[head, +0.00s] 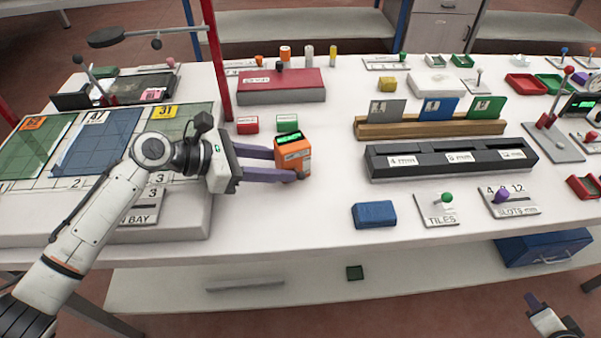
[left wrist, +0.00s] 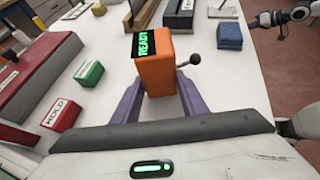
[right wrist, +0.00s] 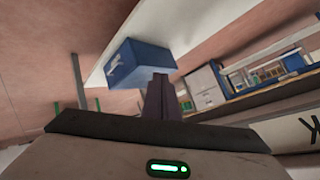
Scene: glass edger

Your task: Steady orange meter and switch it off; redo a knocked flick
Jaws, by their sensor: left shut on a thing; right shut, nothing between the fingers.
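The orange meter (head: 293,155) stands on the white table left of the middle. Its screen is lit green, and it reads READY in the left wrist view (left wrist: 158,72). A small lever with a dark ball knob (left wrist: 195,59) sticks out from its side. My left gripper (head: 290,165) reaches in from the left and is shut on the meter, its purple fingers on either side of the body. My right gripper (head: 530,299) is low at the bottom right of the head view, beyond the table's front edge and far from the meter. Its fingers (right wrist: 160,90) are shut and empty.
A blue block (head: 374,214) lies right of the meter, near the TILES lever plate (head: 437,212). Red and green HOLD-type blocks (head: 247,125) (head: 287,123) sit behind it. A black slotted rack (head: 450,160) is farther right. The white tabletop in front of the meter is clear.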

